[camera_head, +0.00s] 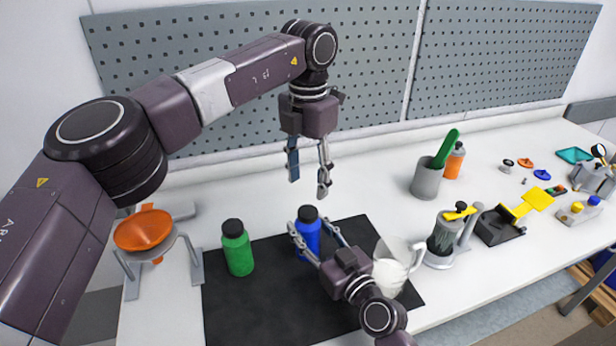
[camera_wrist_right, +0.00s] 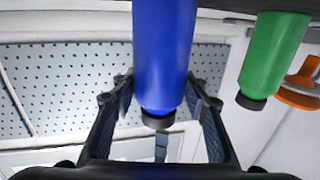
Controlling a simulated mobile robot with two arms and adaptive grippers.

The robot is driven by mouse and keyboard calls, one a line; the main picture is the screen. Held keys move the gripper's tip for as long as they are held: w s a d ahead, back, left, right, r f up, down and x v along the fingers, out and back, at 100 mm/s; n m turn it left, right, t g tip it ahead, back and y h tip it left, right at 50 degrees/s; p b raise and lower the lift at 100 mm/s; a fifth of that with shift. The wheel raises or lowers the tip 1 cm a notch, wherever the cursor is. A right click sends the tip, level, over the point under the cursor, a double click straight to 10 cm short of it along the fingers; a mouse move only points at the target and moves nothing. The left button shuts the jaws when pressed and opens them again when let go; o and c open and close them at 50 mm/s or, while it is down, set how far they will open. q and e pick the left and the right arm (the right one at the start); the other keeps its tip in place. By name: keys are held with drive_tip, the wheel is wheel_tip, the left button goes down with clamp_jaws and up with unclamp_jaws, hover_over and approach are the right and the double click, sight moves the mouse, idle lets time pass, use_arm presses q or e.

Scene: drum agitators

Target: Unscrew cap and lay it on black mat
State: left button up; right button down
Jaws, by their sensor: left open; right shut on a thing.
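A blue bottle (camera_head: 307,240) with a black cap (camera_head: 308,213) stands upright over the black mat (camera_head: 235,310). My right gripper (camera_head: 311,228) is shut on the bottle's body below the cap. In the right wrist view, where the picture is upside down, the blue bottle (camera_wrist_right: 163,50) lies between the fingers and its black cap (camera_wrist_right: 158,120) is on. My left gripper (camera_head: 308,187) is open and empty, pointing down just above the cap, apart from it. In the right wrist view, a bluish finger shows beyond the cap.
A green bottle (camera_head: 238,254) with a black cap stands left of the blue one. A clear pitcher (camera_head: 390,270) stands right of my right gripper. An orange bowl on a stand (camera_head: 143,232) is far left; a grey cup (camera_head: 427,178) stands behind right. The mat's front left is clear.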

sight(308, 211)
use_arm(q)
drive_tip(key=m, duration=0.7)
drive_tip(key=shift+m, duration=0.4)
drive_tip(key=m, duration=0.5)
drive_tip(key=shift+m, duration=0.3)
drive_tip(key=m, duration=0.3)
drive_tip(key=shift+m, duration=0.4)
drive_tip(key=m, duration=0.3)
drive_tip(key=shift+m, duration=0.3)
drive_tip(key=m, duration=0.3)
drive_tip(key=shift+m, duration=0.3)
drive_tip(key=m, duration=0.3)
drive_tip(key=shift+m, duration=0.3)
drive_tip(key=shift+f, duration=4)
drive_tip(key=shift+c, duration=0.3)
